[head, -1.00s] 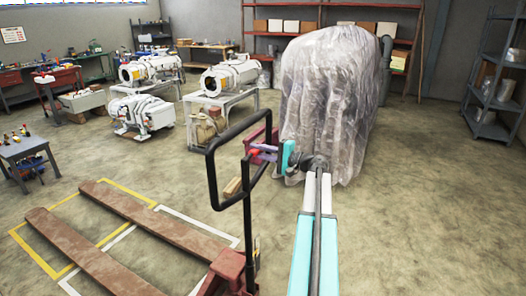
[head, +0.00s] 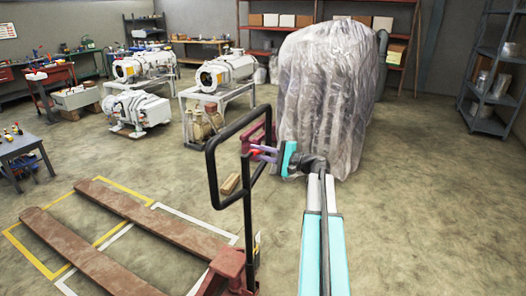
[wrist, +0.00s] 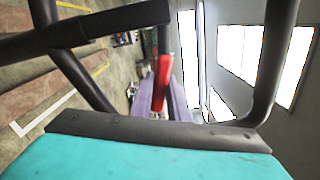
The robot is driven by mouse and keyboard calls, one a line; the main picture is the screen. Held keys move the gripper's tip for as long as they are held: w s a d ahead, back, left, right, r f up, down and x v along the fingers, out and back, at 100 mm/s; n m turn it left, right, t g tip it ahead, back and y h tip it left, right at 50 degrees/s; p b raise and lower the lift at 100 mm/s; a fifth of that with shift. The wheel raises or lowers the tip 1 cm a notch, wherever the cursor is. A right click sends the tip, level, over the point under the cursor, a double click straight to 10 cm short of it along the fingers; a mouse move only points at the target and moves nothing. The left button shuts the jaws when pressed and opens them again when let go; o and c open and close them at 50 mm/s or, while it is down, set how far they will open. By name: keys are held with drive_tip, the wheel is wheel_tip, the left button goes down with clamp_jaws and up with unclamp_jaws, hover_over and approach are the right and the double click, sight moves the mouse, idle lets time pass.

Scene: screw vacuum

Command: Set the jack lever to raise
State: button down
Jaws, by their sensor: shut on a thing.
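The pallet jack's black loop handle (head: 210,172) stands upright at the centre of the head view, above its red base (head: 228,262). A small red lever (wrist: 162,85) shows in the wrist view, framed by the handle's black bars. It also shows in the head view (head: 254,152) inside the loop. My gripper (head: 262,153), with purple fingers and a teal body, reaches in from the right. In the wrist view its fingers (wrist: 162,100) lie either side of the lever and are shut on it.
The jack's two brown forks (head: 75,242) extend left over yellow and white floor lines. A plastic-wrapped bulk (head: 330,100) stands close behind my gripper. White vacuum pumps (head: 228,72) stand on frames at the back left. Open floor lies to the right.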

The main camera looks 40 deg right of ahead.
drive_tip(key=shift+d, duration=0.1)
drive_tip(key=c, duration=1.7)
unclamp_jaws()
drive_tip(key=shift+c, duration=0.2)
drive_tip(key=shift+o, duration=0.3)
drive_tip(key=shift+s, duration=0.1)
drive_tip(key=b+v, duration=0.3)
drive_tip(key=v, duration=1)
drive_tip(key=shift+s, duration=0.25)
drive_tip(key=shift+f, duration=0.1)
